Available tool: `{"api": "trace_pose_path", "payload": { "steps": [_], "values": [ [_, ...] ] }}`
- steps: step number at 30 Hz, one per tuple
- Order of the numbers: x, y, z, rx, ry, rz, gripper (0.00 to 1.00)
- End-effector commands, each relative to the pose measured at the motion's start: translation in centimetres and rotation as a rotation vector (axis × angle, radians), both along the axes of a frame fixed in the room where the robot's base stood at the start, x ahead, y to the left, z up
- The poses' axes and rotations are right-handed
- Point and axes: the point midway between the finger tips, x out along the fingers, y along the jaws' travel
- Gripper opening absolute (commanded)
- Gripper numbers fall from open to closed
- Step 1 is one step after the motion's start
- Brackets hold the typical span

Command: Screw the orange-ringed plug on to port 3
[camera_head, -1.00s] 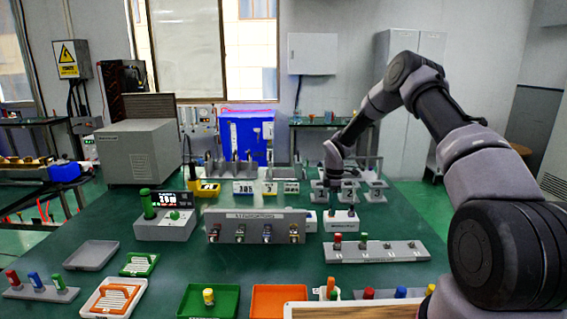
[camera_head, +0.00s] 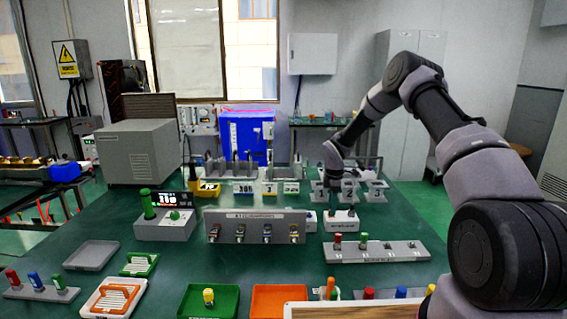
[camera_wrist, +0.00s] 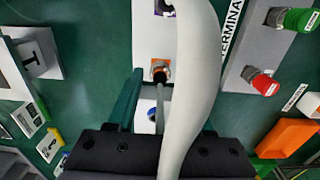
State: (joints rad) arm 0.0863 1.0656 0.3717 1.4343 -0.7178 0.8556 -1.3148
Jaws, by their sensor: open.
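In the wrist view, a dark round connector end with an orange-red collar (camera_wrist: 160,68) stands on an orange square of a white block. It looks like the orange-ringed plug. A thin grey stem or cable runs from it towards my gripper (camera_wrist: 165,100), which is open just short of it. In the head view my gripper (camera_head: 337,192) is above the white block (camera_head: 340,226), and small parts are hard to tell. The grey panel (camera_head: 230,228) with several coloured connectors stands left; port numbers are unreadable.
A grey rack (camera_head: 400,252) with red and green plugs lies in front of the white block. Green (camera_head: 190,305) and orange (camera_head: 263,303) trays lie at the front. A grey control box (camera_head: 165,232) stands left of the panel.

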Motion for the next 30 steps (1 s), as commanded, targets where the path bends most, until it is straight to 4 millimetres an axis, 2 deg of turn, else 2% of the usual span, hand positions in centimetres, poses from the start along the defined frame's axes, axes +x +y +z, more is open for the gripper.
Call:
{"api": "trace_pose_path", "payload": {
  "steps": [3,5,7,8,30],
  "values": [
    [0.0,0.03,0.01,0.0,0.0,0.0,0.52],
    [0.0,0.03,0.01,0.0,0.0,0.0,0.32],
    [0.0,0.02,0.01,0.0,0.0,0.0,0.06],
    [0.0,0.02,0.01,0.0,0.0,0.0,0.0],
    [0.0,-0.01,0.0,0.0,0.0,0.0,0.0]
  ]
}}
